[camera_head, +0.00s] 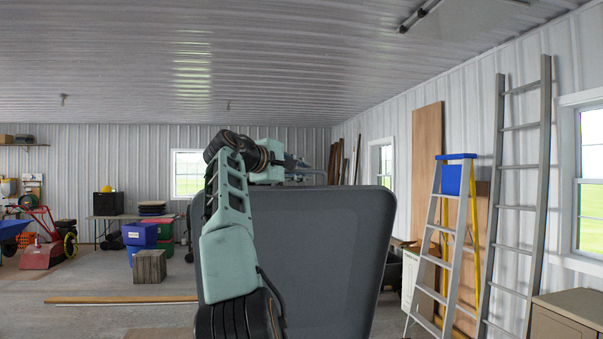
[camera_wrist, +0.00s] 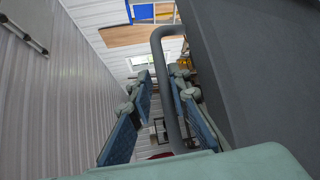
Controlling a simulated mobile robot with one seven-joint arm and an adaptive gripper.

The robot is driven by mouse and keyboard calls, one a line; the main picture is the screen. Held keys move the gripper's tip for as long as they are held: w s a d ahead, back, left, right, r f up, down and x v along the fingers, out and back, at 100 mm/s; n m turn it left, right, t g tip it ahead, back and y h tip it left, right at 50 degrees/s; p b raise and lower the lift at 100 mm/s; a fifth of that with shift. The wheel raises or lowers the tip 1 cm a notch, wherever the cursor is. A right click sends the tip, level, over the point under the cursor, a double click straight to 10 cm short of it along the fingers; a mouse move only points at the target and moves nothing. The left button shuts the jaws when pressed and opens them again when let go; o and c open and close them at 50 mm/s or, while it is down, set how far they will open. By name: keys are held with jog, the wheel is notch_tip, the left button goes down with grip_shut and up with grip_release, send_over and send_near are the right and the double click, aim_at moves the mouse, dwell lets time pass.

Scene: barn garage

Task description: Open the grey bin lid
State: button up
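The grey bin lid (camera_head: 330,245) is a large dark panel standing steeply up in front of me in the head view. In the wrist view it fills the right side (camera_wrist: 275,65), with a curved grey handle bar (camera_wrist: 164,75) along it. My gripper (camera_head: 303,168) is at the lid's top edge in the head view, partly hidden behind it. In the wrist view my gripper (camera_wrist: 160,78) has its fingers apart, with the bar running between them. The bar is close to the right finger, with a gap to the left finger. The bin's body is not visible.
A stepladder (camera_head: 445,240) and a tall ladder (camera_head: 520,200) lean at the right wall. A beige cabinet (camera_head: 568,318) stands at the lower right. Blue crates (camera_head: 140,235) and a wooden box (camera_head: 150,266) are at the left back. Open floor lies left of the lid.

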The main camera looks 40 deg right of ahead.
jog(key=shift+o, duration=0.8)
jog(key=shift+f, duration=0.1)
jog(key=shift+a, duration=0.1)
